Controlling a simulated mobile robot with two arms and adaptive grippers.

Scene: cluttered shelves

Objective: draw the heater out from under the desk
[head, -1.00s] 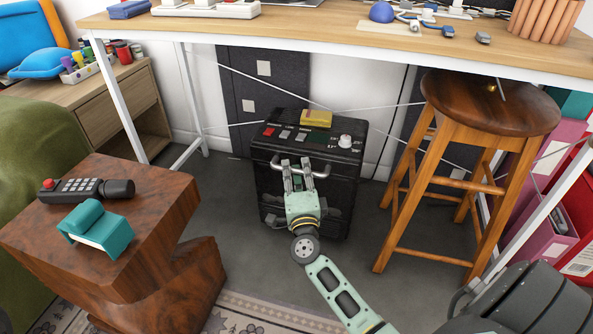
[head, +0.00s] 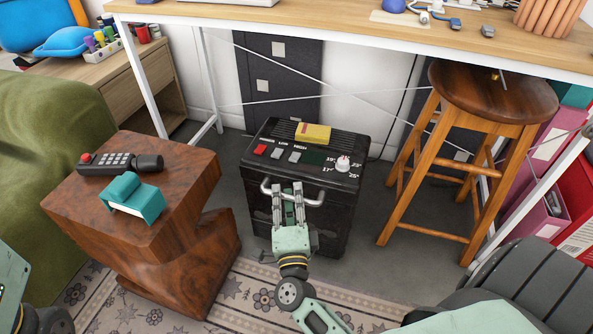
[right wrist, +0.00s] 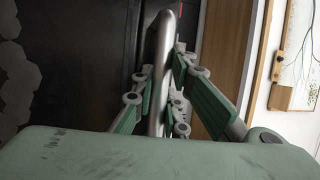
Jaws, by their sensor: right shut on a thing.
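The heater (head: 335,208) is a black box with a red button, grey buttons and a white dial on its top panel. It stands upright on the floor in front of the desk's back wall, between the wooden side table and the stool. My right gripper (head: 287,192) is shut on the grey bar handle (head: 312,200) on its front. In the right wrist view the handle (right wrist: 163,60) passes between the fingers (right wrist: 158,105). The desk (head: 330,19) spans the top of the head view. Of my left arm only a link shows at the lower left; its gripper is not visible.
A wooden stool (head: 490,95) stands close to the heater's right. A wooden side table (head: 125,230) with a remote (head: 120,163) and a teal object (head: 131,197) stands to its left. A yellow block (head: 313,133) lies on the heater. A patterned rug (head: 230,290) lies in front.

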